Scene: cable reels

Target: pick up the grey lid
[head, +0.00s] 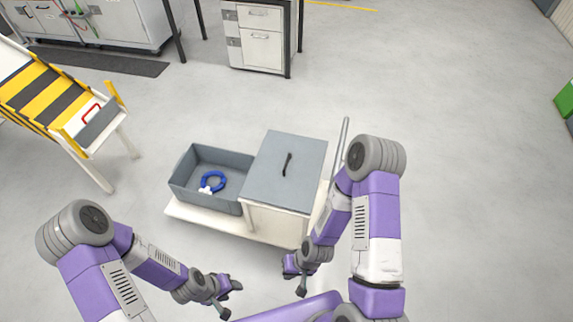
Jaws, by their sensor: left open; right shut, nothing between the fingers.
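The grey lid (270,166) is a flat, square panel with a dark bar handle (287,164) near its middle. It lies on top of a white box (275,222), beside a grey open bin. My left gripper (229,299) is open and empty, low in front of the cart, to the left of the lid. My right gripper (295,279) is shut and empty, in front of the white box and nearer to me than the lid. Neither gripper touches the lid.
The grey bin (180,184) holds a blue cable coil (213,181). Bin and box stand on a low white cart (200,219) with a metal push bar (341,146) at right. A yellow-black striped stand (40,92) is at left. Floor (480,180) at right is clear.

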